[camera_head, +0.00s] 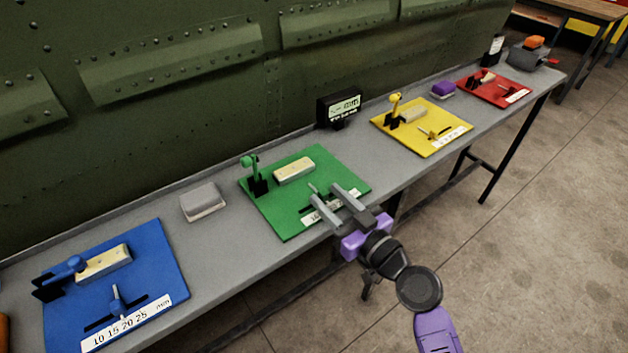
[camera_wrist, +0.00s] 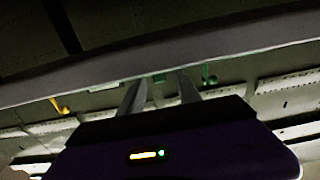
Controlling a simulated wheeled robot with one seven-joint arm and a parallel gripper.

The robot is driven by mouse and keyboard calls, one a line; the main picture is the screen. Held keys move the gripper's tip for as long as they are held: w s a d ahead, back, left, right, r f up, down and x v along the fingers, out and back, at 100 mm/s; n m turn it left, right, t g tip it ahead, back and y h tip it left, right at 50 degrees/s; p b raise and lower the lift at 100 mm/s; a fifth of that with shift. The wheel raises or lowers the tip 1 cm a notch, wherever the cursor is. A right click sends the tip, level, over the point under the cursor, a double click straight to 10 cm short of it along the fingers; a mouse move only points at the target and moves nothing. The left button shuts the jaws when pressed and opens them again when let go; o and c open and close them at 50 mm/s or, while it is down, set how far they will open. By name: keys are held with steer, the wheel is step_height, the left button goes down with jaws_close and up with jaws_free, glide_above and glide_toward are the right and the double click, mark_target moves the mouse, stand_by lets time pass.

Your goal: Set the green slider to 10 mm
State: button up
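The green board (camera_head: 285,218) lies on the bench in the head view. Its green slider (camera_head: 313,188) is a small upright knob near the front scale, just beyond my left fingertip. The white scale strip (camera_head: 318,217) is mostly covered by my gripper, so the slider's reading cannot be told. My gripper (camera_head: 325,192) is open, its two fingers apart over the board's front edge and pointing toward the slider. In the wrist view, the fingers of my gripper (camera_wrist: 160,92) stand apart with a bit of green between them; I cannot tell if it is the slider.
A green clamp (camera_head: 252,172) and a pale block (camera_head: 294,169) are behind the slider. The blue board (camera_head: 165,250) is to the left, the yellow board (camera_head: 440,145) and red board (camera_head: 490,97) to the right. A small display (camera_head: 340,108) stands behind, its reading illegible.

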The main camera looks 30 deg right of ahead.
mark_target(321, 190)
steer(key=shift+w+a+p, duration=0.15)
steer(key=shift+w+p, duration=0.05)
steer(key=shift+w, duration=0.7)
steer(key=shift+w+a+p, duration=0.15)
steer(key=shift+w+a, duration=0.05)
steer(key=shift+w, duration=0.7)
steer(key=shift+w+a+p, duration=0.15)
steer(key=shift+w+p, duration=0.05)
steer(key=shift+w, duration=0.7)
jaws_close()
